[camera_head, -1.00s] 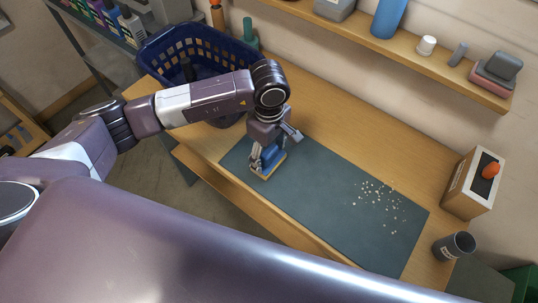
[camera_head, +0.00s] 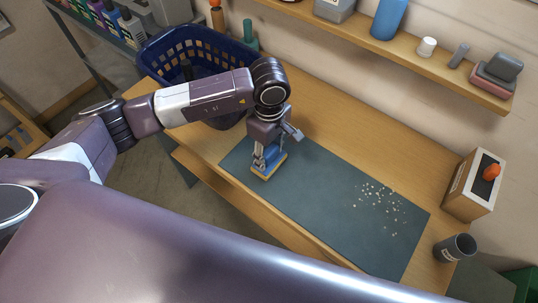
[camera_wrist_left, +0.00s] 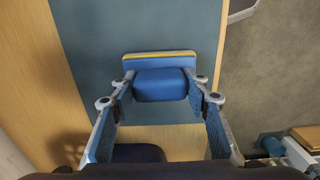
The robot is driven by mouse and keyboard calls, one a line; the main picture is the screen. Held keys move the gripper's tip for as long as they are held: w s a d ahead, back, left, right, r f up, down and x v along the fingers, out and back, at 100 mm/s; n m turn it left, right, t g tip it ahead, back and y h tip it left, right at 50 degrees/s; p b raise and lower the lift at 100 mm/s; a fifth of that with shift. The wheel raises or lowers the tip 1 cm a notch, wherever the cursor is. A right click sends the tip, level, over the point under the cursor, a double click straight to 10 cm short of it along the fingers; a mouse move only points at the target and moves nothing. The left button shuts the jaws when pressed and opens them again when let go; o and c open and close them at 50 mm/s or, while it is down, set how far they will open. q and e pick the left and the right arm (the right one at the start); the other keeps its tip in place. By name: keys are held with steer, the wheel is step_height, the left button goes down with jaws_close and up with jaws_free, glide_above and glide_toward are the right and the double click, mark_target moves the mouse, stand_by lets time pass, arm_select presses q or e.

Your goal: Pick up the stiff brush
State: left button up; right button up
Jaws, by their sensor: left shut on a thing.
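The stiff brush (camera_head: 271,154) has a blue body and a tan-yellow edge along its lower side. It is at the left end of the dark mat (camera_head: 315,195); I cannot tell a small gap from contact with the mat. My left gripper (camera_head: 266,160) reaches down over it and is shut on its blue body. In the left wrist view the brush (camera_wrist_left: 160,86) sits between the two fingers, one on each side, with its yellow edge at the far side. The fingers hide part of the brush in the head view. My right gripper is not in view.
Pale crumbs (camera_head: 378,196) lie on the right part of the mat. A blue basket (camera_head: 205,42) stands behind my left arm. A box with an orange top item (camera_head: 468,190) and a dark cup (camera_head: 455,247) stand at the bench's right end. A loaded shelf (camera_head: 415,57) runs above.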

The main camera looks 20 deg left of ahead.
mark_target(269, 150)
arm_select(q)
step_height(269, 150, up, 19)
steer(key=b, duration=0.4)
steer(key=shift+r, duration=0.15)
